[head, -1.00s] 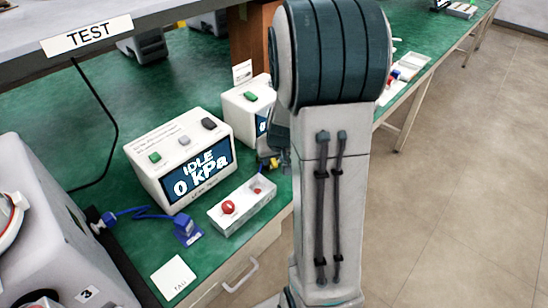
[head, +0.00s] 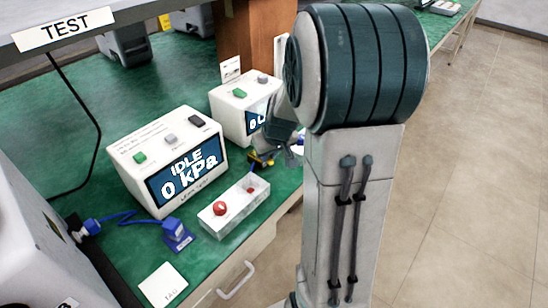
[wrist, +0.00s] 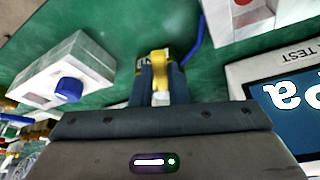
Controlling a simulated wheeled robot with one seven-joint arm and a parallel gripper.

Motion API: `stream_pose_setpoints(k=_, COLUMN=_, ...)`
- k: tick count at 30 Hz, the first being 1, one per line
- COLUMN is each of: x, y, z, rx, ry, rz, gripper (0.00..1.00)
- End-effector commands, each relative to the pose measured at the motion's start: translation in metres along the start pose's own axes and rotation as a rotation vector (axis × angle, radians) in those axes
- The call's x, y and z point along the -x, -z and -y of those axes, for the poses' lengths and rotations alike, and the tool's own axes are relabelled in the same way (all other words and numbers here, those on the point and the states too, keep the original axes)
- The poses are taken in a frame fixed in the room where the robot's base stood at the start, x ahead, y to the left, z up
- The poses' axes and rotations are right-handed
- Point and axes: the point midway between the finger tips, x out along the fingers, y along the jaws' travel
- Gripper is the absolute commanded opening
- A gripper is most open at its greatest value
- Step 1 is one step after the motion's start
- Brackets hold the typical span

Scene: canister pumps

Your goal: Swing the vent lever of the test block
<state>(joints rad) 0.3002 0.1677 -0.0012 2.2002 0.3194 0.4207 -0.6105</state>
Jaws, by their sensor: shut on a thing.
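My gripper (wrist: 160,88) is shut on a yellow lever (wrist: 160,62) in the wrist view. The lever sits at a small dark block with a yellow label (wrist: 144,60), partly hidden by my fingers; a blue hose (wrist: 192,45) runs beside it. In the head view the small yellow-and-dark block (head: 259,159) stands on the green bench, just beyond the white box with the red knob. My gripper (head: 275,150) is down at it, and my arm hides part of that spot. I cannot read the lever's exact angle.
A tester (head: 170,162) reading IDLE 0 kPa stands left of the block, with a second tester (head: 243,107) behind. A white box with a red knob (head: 235,207), a blue hose fitting (head: 177,235) and a white card (head: 163,285) are nearer. A blue-knob box (wrist: 62,75) shows left in the wrist view.

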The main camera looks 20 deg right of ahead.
Motion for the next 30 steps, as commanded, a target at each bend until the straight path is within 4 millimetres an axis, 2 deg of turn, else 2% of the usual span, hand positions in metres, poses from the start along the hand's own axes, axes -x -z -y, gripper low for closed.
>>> stream_pose_setpoints(k=7, x=0.001, y=0.001, z=0.0, rx=0.001, ry=-0.001, rz=-0.002, gripper=0.0)
stream_pose_setpoints(k=8, x=0.001, y=0.001, z=0.0, rx=0.001, ry=-0.001, rz=-0.002, gripper=0.2)
stream_pose_setpoints(k=9, x=0.001, y=0.001, z=0.0, rx=0.0, ry=-0.001, rz=-0.002, gripper=0.31)
stream_pose_setpoints(k=10, x=0.001, y=0.001, z=0.0, rx=0.0, ry=-0.001, rz=-0.002, gripper=0.36)
stream_pose_setpoints(k=18, x=0.001, y=0.0, z=-0.001, rx=-0.002, ry=-0.001, rz=-0.001, gripper=0.36)
stream_pose_setpoints(k=22, x=0.008, y=0.001, z=-0.001, rx=-0.002, ry=-0.002, rz=-0.003, gripper=0.36)
stream_pose_setpoints(k=26, x=0.027, y=0.001, z=-0.002, rx=-0.004, ry=-0.003, rz=-0.005, gripper=0.36)
stream_pose_setpoints(k=30, x=0.056, y=0.002, z=-0.001, rx=-0.002, ry=-0.003, rz=-0.007, gripper=0.36)
